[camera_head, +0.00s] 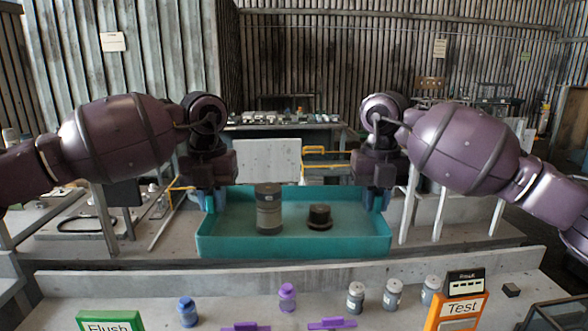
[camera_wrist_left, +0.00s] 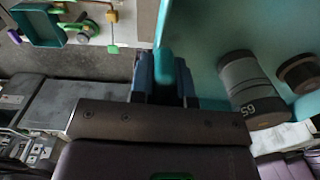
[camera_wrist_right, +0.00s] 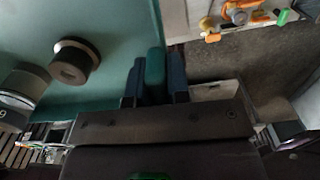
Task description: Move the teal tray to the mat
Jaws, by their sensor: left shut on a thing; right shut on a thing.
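The teal tray (camera_head: 292,247) is held level between my two grippers in the head view, above and behind the near bench. A grey cylinder marked with a number (camera_head: 269,210) and a low dark flanged part (camera_head: 319,217) stand in it. My left gripper (camera_head: 209,201) is shut on the tray's left wall; the left wrist view shows its blue fingers (camera_wrist_left: 164,75) on either side of the teal wall. My right gripper (camera_head: 375,198) is shut on the right wall, also seen between the fingers in the right wrist view (camera_wrist_right: 155,78). I cannot identify the mat.
The near bench holds a blue bottle (camera_head: 188,311), a purple bottle (camera_head: 287,297), several grey bottles (camera_head: 392,294), a green "Flush" sign (camera_head: 109,322) and an orange "Test" sign (camera_head: 461,309). A raised ledge (camera_head: 290,272) runs along its far edge. A cluttered table (camera_head: 280,125) stands behind.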

